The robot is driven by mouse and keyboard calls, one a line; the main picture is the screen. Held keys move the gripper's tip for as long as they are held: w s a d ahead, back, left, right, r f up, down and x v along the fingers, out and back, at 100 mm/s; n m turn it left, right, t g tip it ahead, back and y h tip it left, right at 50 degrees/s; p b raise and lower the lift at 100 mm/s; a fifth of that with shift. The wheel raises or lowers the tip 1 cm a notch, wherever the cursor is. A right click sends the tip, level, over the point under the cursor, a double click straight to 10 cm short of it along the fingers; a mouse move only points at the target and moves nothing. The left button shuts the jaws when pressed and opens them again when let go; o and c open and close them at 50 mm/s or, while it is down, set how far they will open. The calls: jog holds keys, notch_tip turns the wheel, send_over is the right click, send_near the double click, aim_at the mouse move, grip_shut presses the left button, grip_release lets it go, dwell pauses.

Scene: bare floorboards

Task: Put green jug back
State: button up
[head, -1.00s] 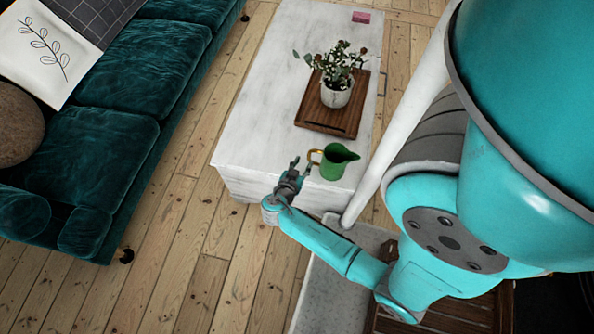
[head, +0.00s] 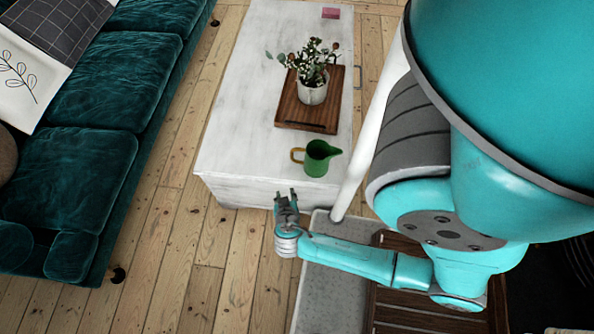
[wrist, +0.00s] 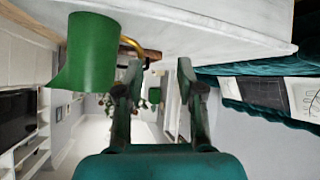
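The green jug (head: 317,160) with a gold handle stands upright on the near end of the white coffee table (head: 229,145). In the wrist view the jug (wrist: 88,55) shows upside down at the upper left, its handle towards my fingers. My gripper (head: 286,194) is just off the table's near edge, in front of and left of the jug. In the wrist view my gripper (wrist: 158,68) has its two fingers apart with nothing between them. The jug and the fingers are apart.
A wooden tray (head: 291,112) with a potted plant (head: 312,88) sits behind the jug. A pink block (head: 331,13) lies at the table's far end. A teal sofa (head: 85,150) stands left, with bare floor between it and the table.

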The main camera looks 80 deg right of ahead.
jog(key=s+a+r+n+t+y, duration=0.2)
jog(key=a+r+n+t+y, duration=0.15)
jog(key=a, duration=0.35)
jog(key=s+a+r+n+t+y, duration=0.3)
jog(key=a+r+n, duration=0.1)
jog(key=a+n, duration=0.15)
jog(key=s+a+r+n+t+y, duration=0.1)
jog(key=a+r+n+t, duration=0.1)
jog(key=r, duration=0.9)
jog(key=s+a+r+n+t+y, duration=0.1)
jog(key=s+a+r+t+y, duration=0.1)
jog(key=r, duration=0.9)
jog(key=shift+a+n+t, duration=0.4)
jog(key=shift+a+t, duration=0.35)
jog(key=shift+a, duration=0.35)
